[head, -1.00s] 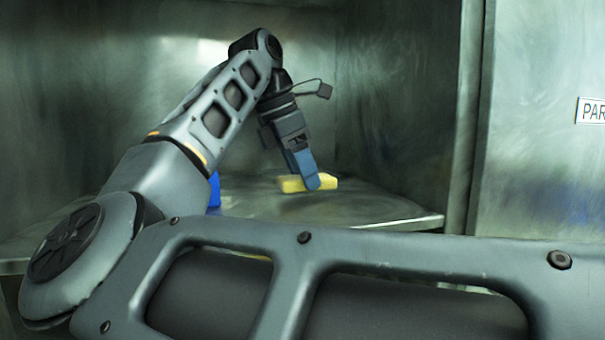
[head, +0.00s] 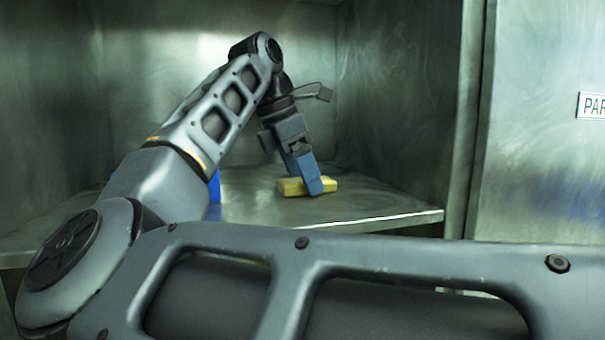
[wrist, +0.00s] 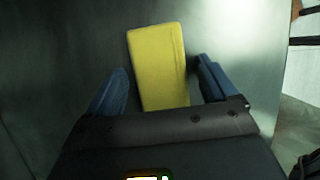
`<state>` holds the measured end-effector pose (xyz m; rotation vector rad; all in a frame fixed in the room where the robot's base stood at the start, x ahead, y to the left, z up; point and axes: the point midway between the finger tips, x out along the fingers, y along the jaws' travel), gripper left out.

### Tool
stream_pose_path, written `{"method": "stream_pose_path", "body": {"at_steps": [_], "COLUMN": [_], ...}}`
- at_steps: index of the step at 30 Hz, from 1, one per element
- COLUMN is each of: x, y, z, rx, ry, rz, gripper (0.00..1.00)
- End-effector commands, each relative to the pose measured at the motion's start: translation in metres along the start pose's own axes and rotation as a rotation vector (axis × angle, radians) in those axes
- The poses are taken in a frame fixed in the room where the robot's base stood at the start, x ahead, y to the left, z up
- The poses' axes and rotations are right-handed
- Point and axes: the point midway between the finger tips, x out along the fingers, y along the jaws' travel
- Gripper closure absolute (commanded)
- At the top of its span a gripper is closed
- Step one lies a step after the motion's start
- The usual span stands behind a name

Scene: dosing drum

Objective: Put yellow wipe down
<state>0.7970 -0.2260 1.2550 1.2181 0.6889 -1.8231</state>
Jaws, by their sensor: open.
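The yellow wipe (head: 292,187) is a small yellow block lying on the metal shelf (head: 370,205), near its right part. My gripper (head: 307,187) points down at the wipe, and its blue fingers partly hide it in the head view. In the wrist view the yellow wipe (wrist: 158,66) lies between the two blue fingers of my gripper (wrist: 160,82). The fingers are open, with a gap visible on each side of the wipe.
A blue object (head: 214,187) stands on the shelf to the left, mostly hidden behind my arm. Metal walls close the shelf at the back and right. The shelf's front edge (head: 400,218) lies in front of the wipe. A labelled panel (head: 545,130) is at the right.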

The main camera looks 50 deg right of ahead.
Motion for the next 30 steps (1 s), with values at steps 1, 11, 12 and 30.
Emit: {"method": "stream_pose_path", "body": {"at_steps": [1, 11, 12, 30], "x": [0.000, -0.027, -0.032, -0.079], "y": [0.000, 0.000, 0.001, 0.000], "z": [0.000, -0.001, -0.002, -0.002], "rx": [0.000, -0.001, -0.002, 0.000], "ry": [0.000, 0.003, 0.003, 0.000], "rz": [0.000, 0.003, 0.003, 0.000], "gripper": [0.14, 0.14, 0.14, 0.14]}}
